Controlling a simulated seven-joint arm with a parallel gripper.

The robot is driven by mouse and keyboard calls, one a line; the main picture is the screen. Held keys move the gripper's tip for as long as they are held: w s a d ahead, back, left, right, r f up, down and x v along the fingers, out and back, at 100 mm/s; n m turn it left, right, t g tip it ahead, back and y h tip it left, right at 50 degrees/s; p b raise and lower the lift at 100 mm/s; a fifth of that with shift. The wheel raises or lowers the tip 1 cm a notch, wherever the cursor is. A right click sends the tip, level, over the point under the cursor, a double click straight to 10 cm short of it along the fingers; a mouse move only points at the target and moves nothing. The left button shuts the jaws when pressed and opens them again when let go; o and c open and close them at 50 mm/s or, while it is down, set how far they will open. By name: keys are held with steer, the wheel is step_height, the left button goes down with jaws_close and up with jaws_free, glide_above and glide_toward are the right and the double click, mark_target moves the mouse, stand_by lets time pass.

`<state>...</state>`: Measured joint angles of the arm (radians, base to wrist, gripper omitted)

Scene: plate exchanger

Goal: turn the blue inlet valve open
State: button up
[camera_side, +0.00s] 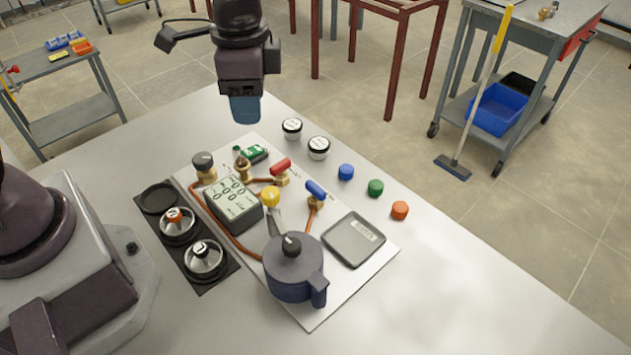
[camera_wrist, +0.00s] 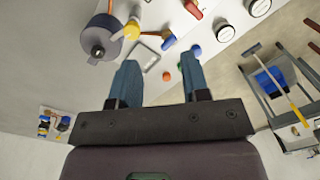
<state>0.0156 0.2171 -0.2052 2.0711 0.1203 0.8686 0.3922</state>
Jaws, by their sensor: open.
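The blue valve handle (camera_side: 316,189) is a short lever on a brass fitting with a copper pipe, right of centre on the white board (camera_side: 375,262). It also shows in the wrist view (camera_wrist: 168,42), beyond my fingers. My gripper (camera_side: 245,110) hangs well above the table, behind and left of the blue handle in the side view, touching nothing. In the wrist view its two blue fingers (camera_wrist: 160,75) are spread with nothing between them. I cannot tell from the lever whether the valve is open or closed.
Beside the blue handle are a red valve handle (camera_side: 281,166), a yellow knob (camera_side: 270,197), a navy pot (camera_side: 290,275) and a grey flat pad (camera_side: 354,240). A meter box (camera_side: 233,205) is left. Round gauges (camera_side: 318,148) and coloured caps (camera_side: 376,187) line the right side. The front-right table is clear.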

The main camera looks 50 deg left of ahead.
mark_target(316, 186)
steer(key=w+d+f+m, duration=0.55)
steer(key=w+m, duration=0.25)
steer(key=m, duration=0.2)
steer(key=shift+h, duration=0.3)
steer(key=f, duration=1.3)
steer(key=shift+a+f, duration=0.2)
steer(key=shift+f, duration=0.15)
jaws_close()
